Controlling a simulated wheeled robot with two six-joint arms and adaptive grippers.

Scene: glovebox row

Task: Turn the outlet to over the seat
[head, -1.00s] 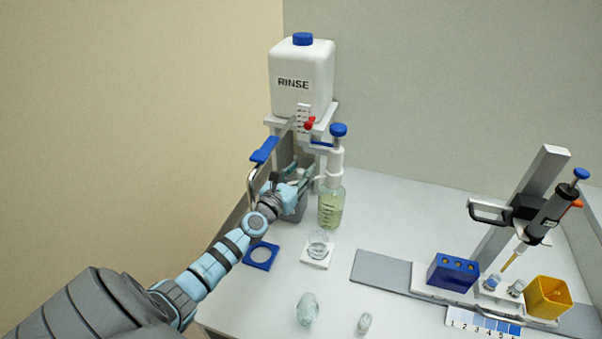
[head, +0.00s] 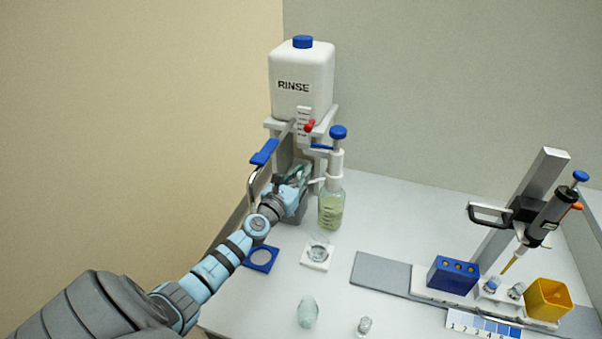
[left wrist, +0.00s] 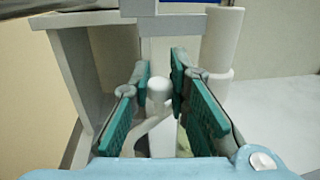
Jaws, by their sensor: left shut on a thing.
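The bottle (head: 331,212) with yellow-green liquid carries a white dispenser with a blue knob (head: 338,131). Its white outlet (head: 316,181) points left toward my left gripper (head: 301,176). In the left wrist view, the white outlet with its rounded end (left wrist: 158,92) stands between the green pads of my left gripper (left wrist: 160,85), which is shut on it. My right gripper is not in view.
A RINSE tank (head: 301,85) on a grey stand with a red tap (head: 310,125) rises behind my gripper. A blue-handled lever (head: 264,152) stands close above my forearm. Loose glass pieces lie in front. A pipette stand, blue block (head: 452,275) and yellow bin (head: 549,299) are right.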

